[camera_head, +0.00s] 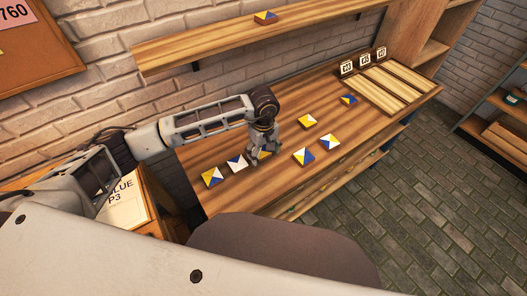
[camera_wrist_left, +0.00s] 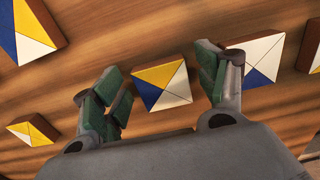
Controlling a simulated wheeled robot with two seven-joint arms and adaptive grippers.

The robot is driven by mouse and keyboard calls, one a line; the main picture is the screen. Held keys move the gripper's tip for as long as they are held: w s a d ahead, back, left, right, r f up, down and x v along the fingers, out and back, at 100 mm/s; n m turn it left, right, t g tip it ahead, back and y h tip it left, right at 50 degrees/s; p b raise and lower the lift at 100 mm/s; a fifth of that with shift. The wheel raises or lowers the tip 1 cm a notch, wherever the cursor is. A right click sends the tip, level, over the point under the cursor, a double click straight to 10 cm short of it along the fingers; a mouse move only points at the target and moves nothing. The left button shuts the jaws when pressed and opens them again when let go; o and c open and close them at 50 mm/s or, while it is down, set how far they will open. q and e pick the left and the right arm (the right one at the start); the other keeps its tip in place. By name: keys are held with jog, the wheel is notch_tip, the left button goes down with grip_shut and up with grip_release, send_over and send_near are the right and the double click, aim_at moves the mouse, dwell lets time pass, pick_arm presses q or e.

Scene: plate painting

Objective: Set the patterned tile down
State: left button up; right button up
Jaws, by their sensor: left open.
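A patterned tile with yellow, white and blue triangles (camera_wrist_left: 162,84) lies between the fingers of my left gripper (camera_wrist_left: 158,92) in the left wrist view. It appears to rest flat on the wooden table, with a gap to the fingers on either side. In the head view my left gripper (camera_head: 262,160) points down at the table and partly hides this tile (camera_head: 266,154). The gripper is open, its green-padded fingers spread. My right gripper does not show.
More patterned tiles lie around: one at the left (camera_head: 212,177), a white-and-blue one (camera_head: 237,162) close beside the gripper, others to the right (camera_head: 303,156). A slatted wooden tray (camera_head: 388,87) stands at the table's far right. A shelf (camera_head: 200,42) holds one tile (camera_head: 265,17).

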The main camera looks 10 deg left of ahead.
aim_at(264, 153)
pick_arm(q)
jog(key=shift+r, duration=0.1)
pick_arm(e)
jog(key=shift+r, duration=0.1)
pick_arm(q)
jog(key=shift+r, duration=0.2)
notch_tip(264, 153, up, 4)
jog(key=shift+w+r, duration=0.1)
jog(key=shift+r, duration=0.1)
notch_tip(264, 153, up, 7)
jog(key=shift+r+b, duration=0.15)
jog(key=shift+b, duration=0.15)
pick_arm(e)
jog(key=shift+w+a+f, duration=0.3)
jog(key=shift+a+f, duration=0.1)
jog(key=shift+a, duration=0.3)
